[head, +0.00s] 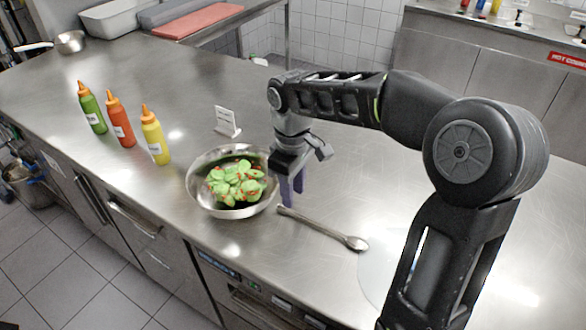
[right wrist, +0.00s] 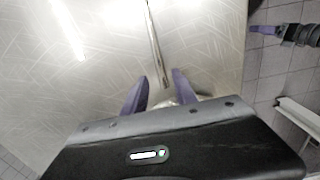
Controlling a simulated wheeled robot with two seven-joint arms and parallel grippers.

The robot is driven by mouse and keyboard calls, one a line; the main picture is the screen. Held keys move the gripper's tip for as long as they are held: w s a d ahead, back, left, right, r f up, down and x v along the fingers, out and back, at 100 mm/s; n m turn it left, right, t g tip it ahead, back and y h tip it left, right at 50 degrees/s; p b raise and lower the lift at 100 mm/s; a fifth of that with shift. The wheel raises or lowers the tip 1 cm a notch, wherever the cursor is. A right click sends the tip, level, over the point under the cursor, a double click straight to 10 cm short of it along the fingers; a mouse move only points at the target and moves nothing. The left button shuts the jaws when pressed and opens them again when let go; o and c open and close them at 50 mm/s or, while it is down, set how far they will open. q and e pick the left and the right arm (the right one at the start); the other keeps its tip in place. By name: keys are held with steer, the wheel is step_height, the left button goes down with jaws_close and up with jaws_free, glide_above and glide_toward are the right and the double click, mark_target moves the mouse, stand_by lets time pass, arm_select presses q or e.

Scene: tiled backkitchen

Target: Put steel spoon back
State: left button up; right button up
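The steel spoon (head: 322,228) lies on the steel counter, its bowl end to the right and its handle end near the metal bowl. My right gripper (head: 288,192) points down at the handle end, beside the bowl. In the right wrist view the spoon's handle (right wrist: 154,42) runs between the two purple fingers of my right gripper (right wrist: 160,76), which stand apart with gaps beside the handle. What looks like my left gripper (right wrist: 264,31) shows at the right edge of the right wrist view, over the floor; its opening is unclear. It is not in the head view.
A metal bowl of green and red salad (head: 196,196) stands just left of my right gripper. Green (head: 92,110), red (head: 121,122) and yellow (head: 155,138) bottles stand further left. A white card (head: 227,121) stands behind the bowl. The counter right of the card is mostly clear.

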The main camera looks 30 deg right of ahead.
step_height(320, 180, up, 7)
stand_by(1.8)
